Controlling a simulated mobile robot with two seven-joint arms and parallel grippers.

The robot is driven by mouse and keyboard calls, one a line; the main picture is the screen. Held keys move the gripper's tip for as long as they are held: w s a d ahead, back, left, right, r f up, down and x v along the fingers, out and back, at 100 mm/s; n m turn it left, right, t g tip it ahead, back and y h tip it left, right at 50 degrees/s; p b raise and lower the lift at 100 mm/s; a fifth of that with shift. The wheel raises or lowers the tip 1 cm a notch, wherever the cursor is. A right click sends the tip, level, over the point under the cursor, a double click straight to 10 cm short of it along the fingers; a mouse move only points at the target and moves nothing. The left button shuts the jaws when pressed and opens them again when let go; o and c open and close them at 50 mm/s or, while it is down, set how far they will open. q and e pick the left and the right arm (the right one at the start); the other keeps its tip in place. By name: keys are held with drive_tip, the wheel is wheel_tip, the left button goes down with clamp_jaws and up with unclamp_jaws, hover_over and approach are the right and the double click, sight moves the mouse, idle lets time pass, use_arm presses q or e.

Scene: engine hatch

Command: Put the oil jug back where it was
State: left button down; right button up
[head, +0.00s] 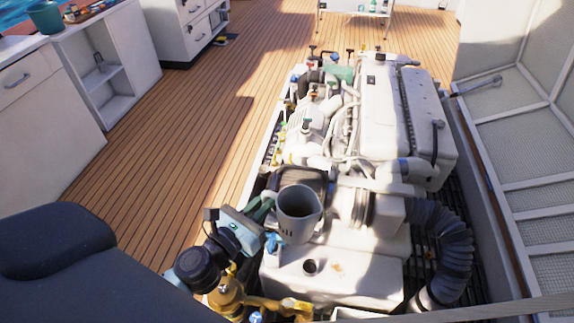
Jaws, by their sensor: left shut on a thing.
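The oil jug (299,228) is a pale grey, open-topped pitcher with dark liquid or shadow inside. It is upright or nearly so, over the near end of the white engine (335,275). My left gripper (266,208) comes in from the left and is shut on the jug's left side, where the handle appears to be. The exact grip is too small to see. A dark round opening (310,267) in the engine top shows just in front of the jug. I cannot tell whether the jug touches the engine. My right gripper is not in view.
White cabinets with an open shelf (108,80) stand on the left, with a green bucket (46,17) on top. A white trolley (357,14) stands at the back. The open hatch panel (530,150) rises on the right. The wooden deck (185,140) left of the engine is clear.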

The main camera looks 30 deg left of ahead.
use_arm(q)
drive_tip(key=s+d+r+n+y+p, duration=0.1)
drive_tip(key=s+r+p, duration=0.4)
drive_tip(key=r, duration=0.5)
drive_tip(key=s+d+r+n+y+p, duration=0.1)
drive_tip(key=s+r+p, duration=0.3)
drive_tip(key=r, duration=0.6)
drive_tip(key=shift+s+d+r+y+p, duration=0.25)
drive_tip(key=shift+s+d+y+p, duration=0.15)
drive_tip(key=shift+p, duration=0.1)
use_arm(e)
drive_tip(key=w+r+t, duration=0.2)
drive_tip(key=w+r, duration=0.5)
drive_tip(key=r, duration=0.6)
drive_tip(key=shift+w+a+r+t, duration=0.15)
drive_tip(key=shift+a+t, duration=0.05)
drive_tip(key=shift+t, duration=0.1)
use_arm(q)
drive_tip(key=shift+a, duration=0.1)
